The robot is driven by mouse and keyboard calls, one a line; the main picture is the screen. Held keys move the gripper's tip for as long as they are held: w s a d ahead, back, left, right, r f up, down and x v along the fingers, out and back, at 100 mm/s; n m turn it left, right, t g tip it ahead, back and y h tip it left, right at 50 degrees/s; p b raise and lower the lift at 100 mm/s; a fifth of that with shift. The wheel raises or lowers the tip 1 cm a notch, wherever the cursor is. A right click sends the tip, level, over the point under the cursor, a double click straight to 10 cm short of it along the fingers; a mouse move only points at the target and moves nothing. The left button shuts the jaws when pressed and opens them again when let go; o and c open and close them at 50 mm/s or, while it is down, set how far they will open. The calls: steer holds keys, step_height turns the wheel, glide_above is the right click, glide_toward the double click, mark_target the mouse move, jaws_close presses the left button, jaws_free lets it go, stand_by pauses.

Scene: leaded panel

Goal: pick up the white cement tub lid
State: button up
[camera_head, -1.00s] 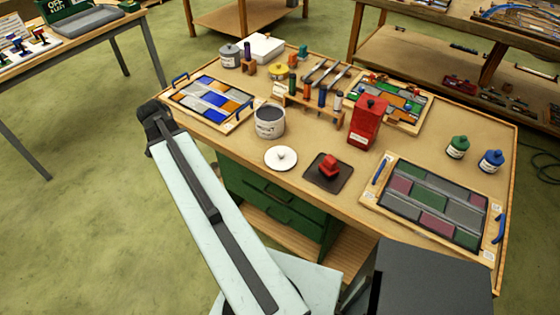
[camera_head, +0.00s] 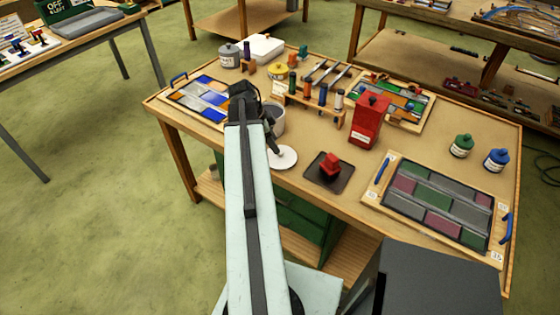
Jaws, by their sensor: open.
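The white cement tub lid (camera_head: 286,158) is a round disc lying flat on the workbench, near its front edge. Its left part is hidden behind my gripper. My gripper (camera_head: 272,141) is dark, open and empty, just up and left of the lid in the picture. I cannot tell how high it is above the lid or whether it touches it. The pale cement tub (camera_head: 279,118) stands behind the gripper, open at the top and partly hidden by it.
A red canister (camera_head: 367,122) stands right of the tub. A dark tray (camera_head: 318,178) with a red block is right of the lid. A blue and orange panel (camera_head: 195,95) lies left; a green and mauve panel (camera_head: 432,203) lies right. A tool rack (camera_head: 312,107) stands behind.

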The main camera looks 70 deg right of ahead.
steer(key=b+x, duration=0.4)
steer(key=x, duration=0.1)
steer(key=shift+r, duration=0.15)
jaws_close()
steer(key=shift+r+p, duration=0.1)
steer(key=shift+p, duration=0.2)
steer(key=shift+r+p, duration=0.55)
step_height(320, 180, up, 3)
steer(key=p, duration=0.3)
steer(key=shift+r, duration=0.1)
steer(key=w+a, duration=0.9)
steer(key=a, duration=0.4)
steer(key=shift+r+p, duration=0.25)
steer(key=shift+p, duration=0.1)
